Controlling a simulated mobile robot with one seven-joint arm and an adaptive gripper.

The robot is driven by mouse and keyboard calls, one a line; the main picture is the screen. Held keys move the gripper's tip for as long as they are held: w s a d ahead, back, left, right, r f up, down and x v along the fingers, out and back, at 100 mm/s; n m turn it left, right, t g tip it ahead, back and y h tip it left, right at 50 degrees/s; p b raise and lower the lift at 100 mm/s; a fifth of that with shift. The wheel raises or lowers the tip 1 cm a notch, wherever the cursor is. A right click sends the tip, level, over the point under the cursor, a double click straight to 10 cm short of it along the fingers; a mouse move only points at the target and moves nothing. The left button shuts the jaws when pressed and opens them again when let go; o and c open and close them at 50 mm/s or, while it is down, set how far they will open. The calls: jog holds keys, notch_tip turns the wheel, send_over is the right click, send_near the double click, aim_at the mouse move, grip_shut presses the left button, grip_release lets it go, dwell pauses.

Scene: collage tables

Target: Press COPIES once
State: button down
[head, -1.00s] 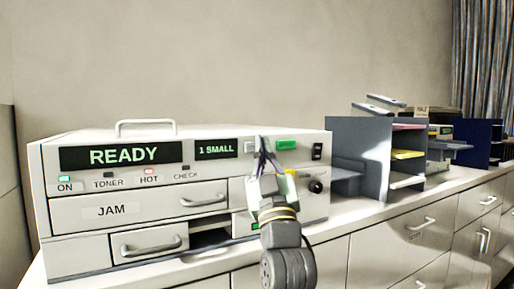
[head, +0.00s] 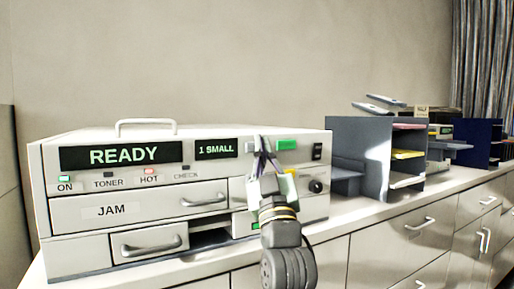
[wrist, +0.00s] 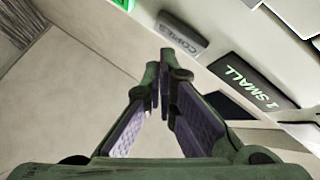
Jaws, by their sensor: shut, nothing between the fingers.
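The copier (head: 100,240) stands on the counter, its display reading READY and its small display reading 1 SMALL. The grey COPIES button (wrist: 182,33) shows in the wrist view, beside the small display (wrist: 252,82). In the head view it lies behind or beside my fingertips and is partly hidden. My gripper (head: 262,148) is shut and empty in front of the copier's face, between the small display and the green button. In the wrist view its fingertips (wrist: 166,78) point towards the COPIES button, just short of it in the picture; I cannot tell if they touch it.
A green button (head: 287,145), a dark switch (head: 317,151) and a black knob (head: 316,186) are to the right on the copier. A grey paper sorter (head: 372,150) stands right of the copier. The counter (head: 345,215) is clear in front of the sorter.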

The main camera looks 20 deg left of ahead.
jog(key=shift+w, duration=0.1)
jog(key=shift+w+a, duration=0.2)
jog(key=shift+a, duration=0.1)
jog(key=shift+w+a, duration=0.25)
jog(key=shift+a, duration=0.15)
dwell(0.9)
jog(key=shift+d, duration=0.1)
jog(key=shift+s+d, duration=0.55)
jog(key=shift+d, duration=0.05)
jog(key=shift+d, duration=0.1)
jog(key=shift+s+d, duration=0.75)
jog(key=shift+d, duration=0.2)
jog(key=shift+s+d, duration=0.75)
jog(key=shift+d, duration=0.2)
